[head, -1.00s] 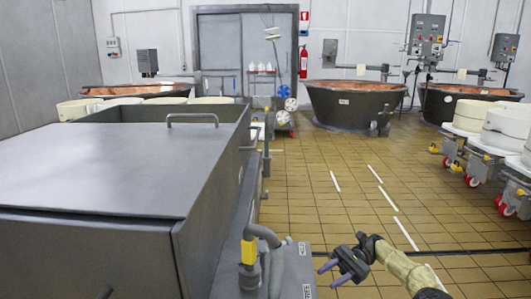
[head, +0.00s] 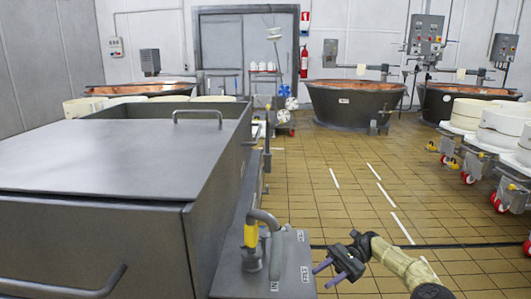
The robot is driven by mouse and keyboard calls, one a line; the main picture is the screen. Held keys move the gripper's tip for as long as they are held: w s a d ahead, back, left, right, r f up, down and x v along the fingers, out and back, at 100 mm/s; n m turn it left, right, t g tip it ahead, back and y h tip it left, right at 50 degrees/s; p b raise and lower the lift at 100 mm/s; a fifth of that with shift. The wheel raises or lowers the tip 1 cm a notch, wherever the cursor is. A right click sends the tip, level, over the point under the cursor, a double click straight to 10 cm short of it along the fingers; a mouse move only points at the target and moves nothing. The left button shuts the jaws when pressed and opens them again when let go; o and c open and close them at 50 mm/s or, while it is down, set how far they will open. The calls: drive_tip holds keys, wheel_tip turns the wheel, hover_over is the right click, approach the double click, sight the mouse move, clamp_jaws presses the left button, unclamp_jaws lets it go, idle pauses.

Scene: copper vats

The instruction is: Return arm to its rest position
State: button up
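My gripper (head: 329,274) is in the lower middle of the head view, held over the tiled floor at the right of the grey metal vat. Its two purple-grey fingers point left and are spread apart, with nothing visible between them. My tan arm (head: 400,265) reaches in from the bottom right, bent at a dark joint. The fingertips lie close to the vat's side panel (head: 290,268) in the picture; I cannot tell the gap in depth.
The grey vat (head: 90,160) with a lid and handles fills the left. A pipe with a yellow valve (head: 251,235) stands at its near corner. Wheeled carts with white moulds (head: 500,125) line the right. A copper vat (head: 355,103) stands at the back. The tiled aisle (head: 330,185) between is clear.

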drive_tip(key=s+a+f+n+t+h, duration=0.1)
drive_tip(key=s+a+n+t+h, duration=0.1)
drive_tip(key=s+a+h, duration=0.3)
drive_tip(key=s+a+f+n+t+h, duration=0.1)
drive_tip(key=s+a+t+h, duration=0.2)
drive_tip(key=a, duration=0.4)
drive_tip(key=s+d+r+n+t+h, duration=0.25)
drive_tip(key=s+d+t, duration=0.2)
drive_tip(key=s, duration=0.35)
drive_tip(key=s+d+r+n+t+h, duration=0.1)
drive_tip(key=s+d+n+t+h, duration=0.25)
drive_tip(key=s+d, duration=0.35)
wheel_tip(320, 180, up, 38)
drive_tip(key=a+p, duration=0.1)
drive_tip(key=p, duration=3.7)
drive_tip(key=shift+s+a+g, duration=0.15)
drive_tip(key=shift+g, duration=0.15)
drive_tip(key=shift+f, duration=0.15)
